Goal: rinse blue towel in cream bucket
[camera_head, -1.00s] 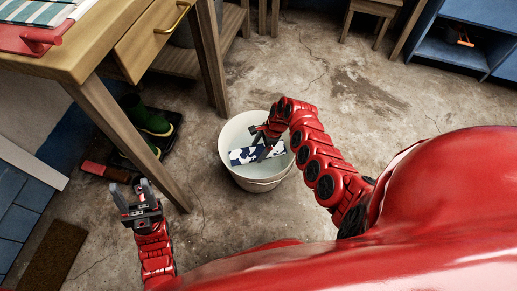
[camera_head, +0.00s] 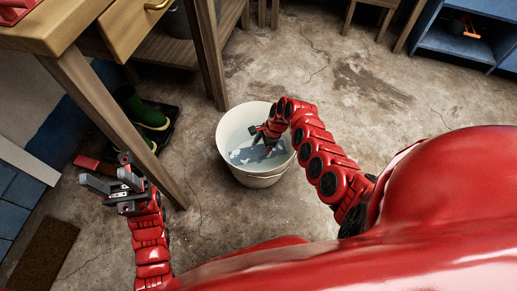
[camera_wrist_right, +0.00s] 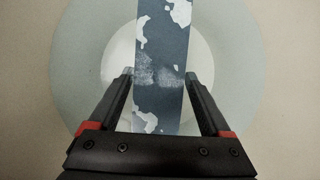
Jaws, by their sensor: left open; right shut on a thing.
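The cream bucket (camera_head: 258,180) stands on the floor and holds pale water. My right gripper (camera_head: 268,143) reaches down inside its rim. The blue towel (camera_head: 247,155), blue with white patches, is in the bucket at the water, dulled as if under the surface. In the right wrist view the towel (camera_wrist_right: 162,65) hangs as a strip between the two fingers of my right gripper (camera_wrist_right: 160,80), with the pale bucket wall (camera_wrist_right: 85,60) around it. The fingers are shut on the towel. My left gripper (camera_head: 112,180) is open and empty, left of the bucket beside the table leg.
A wooden table (camera_head: 75,30) with a drawer stands at upper left; its leg (camera_head: 110,125) comes down between my left gripper and the bucket. Green boots (camera_head: 142,108) stand on a dark tray. A doormat (camera_head: 45,255) lies at lower left. Floor right of the bucket is clear.

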